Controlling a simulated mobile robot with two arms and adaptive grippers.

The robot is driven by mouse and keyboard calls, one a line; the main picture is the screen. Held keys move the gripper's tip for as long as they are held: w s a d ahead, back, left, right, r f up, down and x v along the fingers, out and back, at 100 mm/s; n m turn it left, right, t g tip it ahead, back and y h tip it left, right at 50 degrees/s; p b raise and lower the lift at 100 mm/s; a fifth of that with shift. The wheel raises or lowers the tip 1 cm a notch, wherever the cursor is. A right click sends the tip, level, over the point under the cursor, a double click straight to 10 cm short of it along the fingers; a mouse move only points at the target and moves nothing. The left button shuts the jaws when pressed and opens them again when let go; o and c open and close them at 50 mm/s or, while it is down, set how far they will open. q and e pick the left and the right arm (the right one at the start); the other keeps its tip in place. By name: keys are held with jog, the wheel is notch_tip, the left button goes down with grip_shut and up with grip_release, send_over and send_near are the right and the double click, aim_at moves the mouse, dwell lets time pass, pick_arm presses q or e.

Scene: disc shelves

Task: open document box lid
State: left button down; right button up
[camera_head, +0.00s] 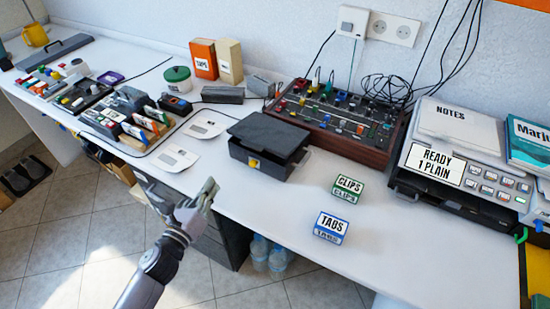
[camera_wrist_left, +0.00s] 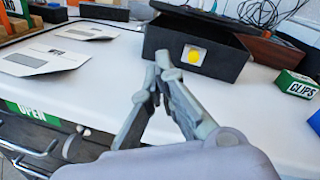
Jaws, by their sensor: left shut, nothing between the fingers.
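The black document box (camera_head: 275,165) stands near the front edge of the white counter. In the left wrist view, the box (camera_wrist_left: 225,62) is just beyond my fingers, with the yellow latch (camera_wrist_left: 194,55) showing. My left gripper (camera_head: 211,188) is shut and empty, in front of and left of the box, apart from it. It also shows in the left wrist view (camera_wrist_left: 164,68). My right gripper is not clearly in view.
A CLIPS box (camera_head: 348,188) and a TABS box (camera_head: 331,228) stand right of the document box. A control panel (camera_head: 340,115) is behind it. White envelopes (camera_head: 172,158) lie to the left. Drawers (camera_wrist_left: 40,135) are below the counter. The front right counter is clear.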

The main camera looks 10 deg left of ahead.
pick_arm(q)
jog(key=d+m+h, duration=0.1)
jog(key=m, duration=0.1)
jog(key=d+r+m+h, duration=0.1)
jog(key=m, duration=0.1)
jog(key=m+h, duration=0.1)
jog(key=shift+w+d+r+m, duration=0.25)
jog(key=shift+w+d+m, duration=0.1)
jog(key=shift+d+m, duration=0.05)
jog(key=shift+d+m+h, duration=0.25)
jog(key=shift+m+h, duration=0.05)
jog(key=shift+m, duration=0.3)
jog(key=shift+w+d+r, duration=0.1)
jog(key=shift+w+d, duration=0.05)
jog(key=shift+w, duration=0.05)
jog(key=p+x, duration=0.1)
jog(key=x, duration=0.8)
jog(key=shift+w+d+p, duration=0.1)
jog(key=shift+w+p, duration=0.05)
jog(key=shift+p, duration=0.2)
